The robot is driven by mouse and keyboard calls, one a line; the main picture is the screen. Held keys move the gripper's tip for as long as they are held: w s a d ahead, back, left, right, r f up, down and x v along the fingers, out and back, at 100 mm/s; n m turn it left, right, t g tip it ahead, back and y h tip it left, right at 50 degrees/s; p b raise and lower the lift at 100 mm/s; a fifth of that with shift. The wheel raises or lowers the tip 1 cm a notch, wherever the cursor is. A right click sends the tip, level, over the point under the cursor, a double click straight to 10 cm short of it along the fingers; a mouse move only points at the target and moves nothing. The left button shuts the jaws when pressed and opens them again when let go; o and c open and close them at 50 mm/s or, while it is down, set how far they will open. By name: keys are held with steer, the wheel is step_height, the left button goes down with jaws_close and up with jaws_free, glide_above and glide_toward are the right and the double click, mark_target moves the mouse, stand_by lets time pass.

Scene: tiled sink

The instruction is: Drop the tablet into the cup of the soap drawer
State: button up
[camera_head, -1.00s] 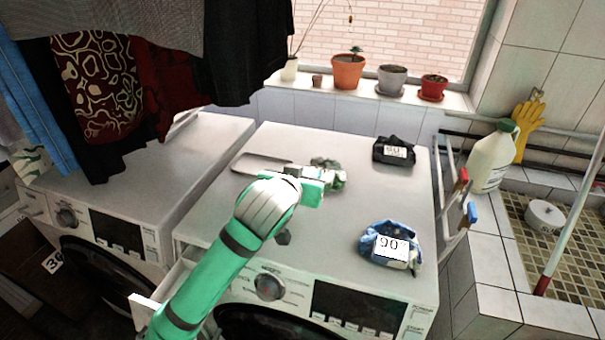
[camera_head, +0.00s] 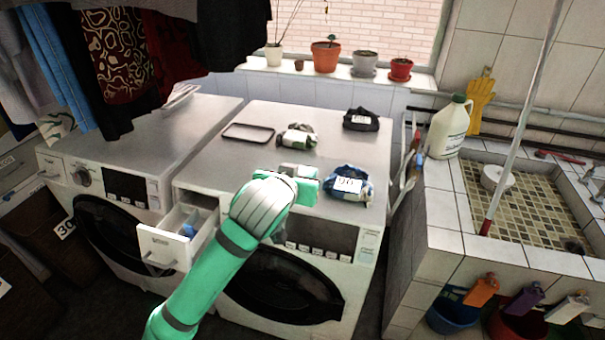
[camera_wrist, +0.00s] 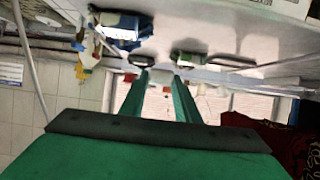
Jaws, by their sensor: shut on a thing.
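The soap drawer (camera_head: 160,247) is pulled out at the front left of the right-hand washing machine. A blue part (camera_head: 188,230), perhaps the cup, shows inside it. My gripper (camera_head: 303,172) is above the machine's front edge, right of the drawer and higher than it. In the wrist view its two green fingers (camera_wrist: 160,84) are close together, with a small pale block, the tablet (camera_wrist: 160,77), between their tips. In the head view the tablet cannot be made out clearly at the fingers.
On the machine top lie a dark-rimmed tray (camera_head: 248,132), a grey-green bundle (camera_head: 298,138), a black bundle (camera_head: 361,120) and a blue bundle (camera_head: 346,186) labelled 90. A tiled sink (camera_head: 520,205) with a jug (camera_head: 449,128) stands at right. Clothes (camera_head: 115,55) hang at upper left.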

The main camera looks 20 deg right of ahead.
steer(key=s+a+f+n+y, duration=0.2)
steer(key=a+f, duration=0.4)
steer(key=f, duration=0.8)
steer(key=s+a+f+n+t+y, duration=0.1)
steer(key=a+f, duration=0.5)
steer(key=f, duration=0.9)
steer(key=s+a+f+n+t+y, duration=0.1)
steer(key=s+a+f+n+y, duration=0.3)
steer(key=f, duration=1.1)
steer(key=shift+a+f, duration=0.25)
steer(key=shift+a, duration=0.9)
